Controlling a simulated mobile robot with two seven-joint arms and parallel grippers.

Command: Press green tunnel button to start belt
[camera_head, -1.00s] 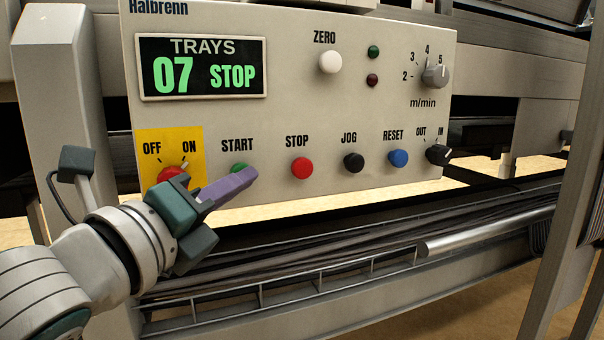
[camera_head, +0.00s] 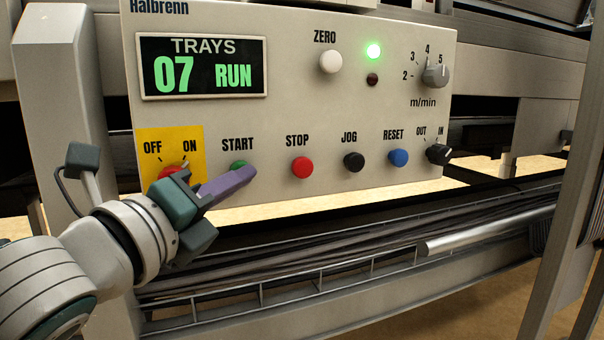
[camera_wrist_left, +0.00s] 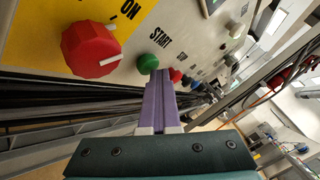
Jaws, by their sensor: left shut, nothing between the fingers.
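The green START button (camera_head: 238,166) is on the beige control panel (camera_head: 300,110), mostly hidden behind my left gripper's fingers in the head view. My left gripper (camera_head: 250,172) is shut and empty, with its purple fingertips right at the button. In the left wrist view, the green button (camera_wrist_left: 148,63) shows just left of the purple fingertips (camera_wrist_left: 160,75); I cannot tell whether they touch. The display (camera_head: 203,68) reads TRAYS 07 RUN. The green lamp (camera_head: 373,51) is lit, and the dark red lamp (camera_head: 372,80) below it is unlit. My right gripper is not in view.
The red OFF/ON knob (camera_wrist_left: 92,54) on a yellow plate sits left of START. The red STOP button (camera_head: 302,167), black JOG (camera_head: 354,162) and blue RESET (camera_head: 398,158) are in a row to the right. A metal rail (camera_head: 480,235) and dark cables run below the panel.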

